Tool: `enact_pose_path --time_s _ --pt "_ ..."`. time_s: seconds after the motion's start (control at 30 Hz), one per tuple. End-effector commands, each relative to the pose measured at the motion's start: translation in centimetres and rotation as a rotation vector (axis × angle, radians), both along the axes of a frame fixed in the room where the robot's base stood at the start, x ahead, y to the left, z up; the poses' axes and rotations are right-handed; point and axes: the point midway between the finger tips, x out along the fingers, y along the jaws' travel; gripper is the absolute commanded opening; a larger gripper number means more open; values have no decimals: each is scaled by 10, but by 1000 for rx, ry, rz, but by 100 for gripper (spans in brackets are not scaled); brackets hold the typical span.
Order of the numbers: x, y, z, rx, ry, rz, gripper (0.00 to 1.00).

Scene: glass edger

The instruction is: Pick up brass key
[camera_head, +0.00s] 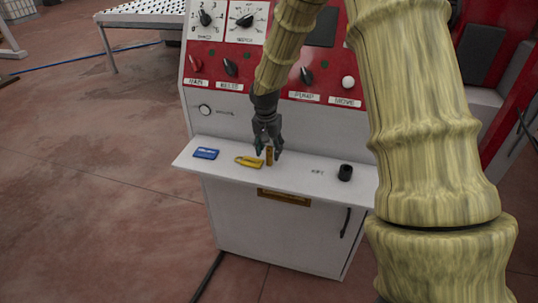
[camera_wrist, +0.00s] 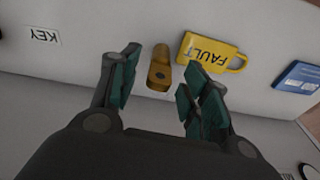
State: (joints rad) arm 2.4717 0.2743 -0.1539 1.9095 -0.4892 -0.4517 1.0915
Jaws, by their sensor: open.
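The brass key (camera_head: 269,157) is a small upright brass-coloured piece on the white shelf (camera_head: 222,172) of the machine. It also shows in the wrist view (camera_wrist: 160,68), between and slightly beyond my fingertips, with a dark round spot on its near face. My gripper (camera_head: 268,149) points down just above the shelf at the key. Its green-padded fingers (camera_wrist: 160,82) are open, one on each side of the key, with visible gaps and nothing held. The key's lower part is not clearly visible.
A yellow FAULT tag (camera_wrist: 212,52) lies close beside the key, near one finger. A blue card (camera_head: 206,153) lies farther left on the shelf. A black cylinder (camera_head: 345,172) stands to the right, past a KEY label (camera_head: 317,171). The red control panel (camera_head: 270,75) rises behind.

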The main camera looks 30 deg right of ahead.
Motion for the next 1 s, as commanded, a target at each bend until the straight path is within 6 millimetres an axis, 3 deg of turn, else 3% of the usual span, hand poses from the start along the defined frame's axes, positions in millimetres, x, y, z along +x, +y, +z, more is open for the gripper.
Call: enact_pose_path --time_s 0.37,0.6,1.0 --pt "0 -1 -5 0 -1 0 45" --pt "0 0 -4 0 -1 0 1" --pt "1 -1 -2 0 -1 0 0"
